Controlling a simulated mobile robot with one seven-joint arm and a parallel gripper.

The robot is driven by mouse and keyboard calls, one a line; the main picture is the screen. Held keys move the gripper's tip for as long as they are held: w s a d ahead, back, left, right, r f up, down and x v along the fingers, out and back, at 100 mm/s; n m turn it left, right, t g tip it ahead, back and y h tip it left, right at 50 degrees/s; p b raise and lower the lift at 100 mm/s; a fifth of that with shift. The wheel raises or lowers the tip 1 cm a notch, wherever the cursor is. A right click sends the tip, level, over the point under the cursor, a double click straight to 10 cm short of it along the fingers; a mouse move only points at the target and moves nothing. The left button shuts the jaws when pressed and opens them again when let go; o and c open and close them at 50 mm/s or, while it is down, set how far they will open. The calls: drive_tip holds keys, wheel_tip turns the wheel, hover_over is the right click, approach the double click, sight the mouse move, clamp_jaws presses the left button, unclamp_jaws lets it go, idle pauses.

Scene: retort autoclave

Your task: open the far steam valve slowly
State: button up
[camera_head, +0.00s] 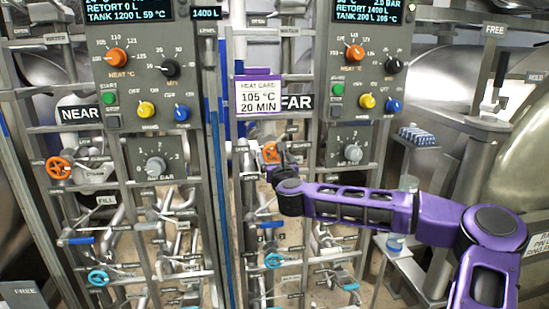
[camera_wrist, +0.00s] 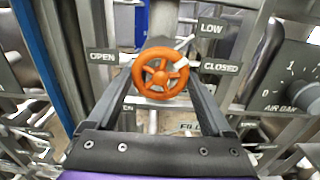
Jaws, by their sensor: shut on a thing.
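The far steam valve is an orange handwheel (camera_wrist: 160,73), seen face-on in the wrist view. It also shows in the head view (camera_head: 270,152), partly hidden by my gripper. A white mark on its rim is at the right, by the CLOSED plate (camera_wrist: 220,67). The OPEN plate (camera_wrist: 103,57) is on the left. My gripper (camera_wrist: 160,82) has one finger on each side of the wheel and is shut on it. In the head view my gripper (camera_head: 274,165) reaches the wheel from the right, below the FAR sign (camera_head: 298,102).
The similar orange wheel (camera_head: 59,168) is by the NEAR sign (camera_head: 80,113). Below the far wheel are a blue lever (camera_head: 271,224) and a teal wheel (camera_head: 274,261). A heat card (camera_head: 258,97) hangs above. The air bar dial (camera_head: 353,153) is to the right. Pipes and rails crowd the panel.

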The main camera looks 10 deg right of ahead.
drive_tip(key=shift+c, duration=1)
